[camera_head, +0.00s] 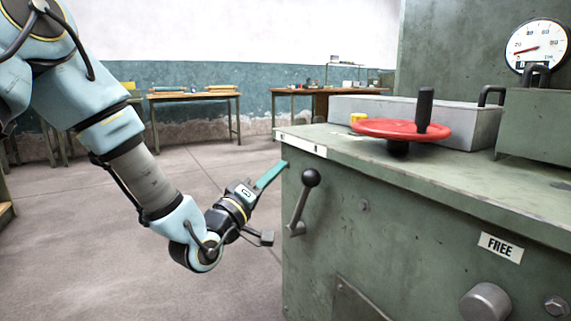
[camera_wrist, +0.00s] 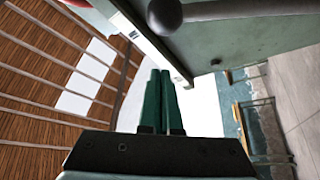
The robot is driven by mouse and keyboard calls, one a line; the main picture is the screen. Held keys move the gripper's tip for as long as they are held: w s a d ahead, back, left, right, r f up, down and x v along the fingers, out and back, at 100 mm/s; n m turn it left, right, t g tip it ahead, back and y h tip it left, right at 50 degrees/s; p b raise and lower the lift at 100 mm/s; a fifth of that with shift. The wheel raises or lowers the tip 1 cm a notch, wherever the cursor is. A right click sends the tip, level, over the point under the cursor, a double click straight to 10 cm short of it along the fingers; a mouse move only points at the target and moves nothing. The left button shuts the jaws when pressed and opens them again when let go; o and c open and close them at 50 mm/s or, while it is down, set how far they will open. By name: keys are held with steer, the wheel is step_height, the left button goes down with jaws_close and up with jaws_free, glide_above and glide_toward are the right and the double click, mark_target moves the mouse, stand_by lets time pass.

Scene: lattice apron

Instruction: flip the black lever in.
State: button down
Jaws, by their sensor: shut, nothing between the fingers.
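The black lever has a black ball knob (camera_head: 311,178) on a grey metal arm that slants down and left to a pivot on the front face of the green machine. The knob also shows at the top of the wrist view (camera_wrist: 164,14), with its arm running right. My gripper (camera_head: 282,165) is shut and empty, its green fingers pointing up and right near the machine's left corner. It is left of the knob in the head view and apart from it. In the wrist view the fingers (camera_wrist: 161,75) lie side by side below the knob.
The green machine (camera_head: 400,235) fills the right side. A red handwheel (camera_head: 400,129) with a black grip sits on its top, beside a grey box (camera_head: 450,122). A FREE label (camera_head: 500,247) and round knob (camera_head: 486,303) are on the front. Open floor lies left; tables stand behind.

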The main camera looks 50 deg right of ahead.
steer(key=v, duration=0.5)
steer(key=shift+a, duration=0.2)
stand_by(0.3)
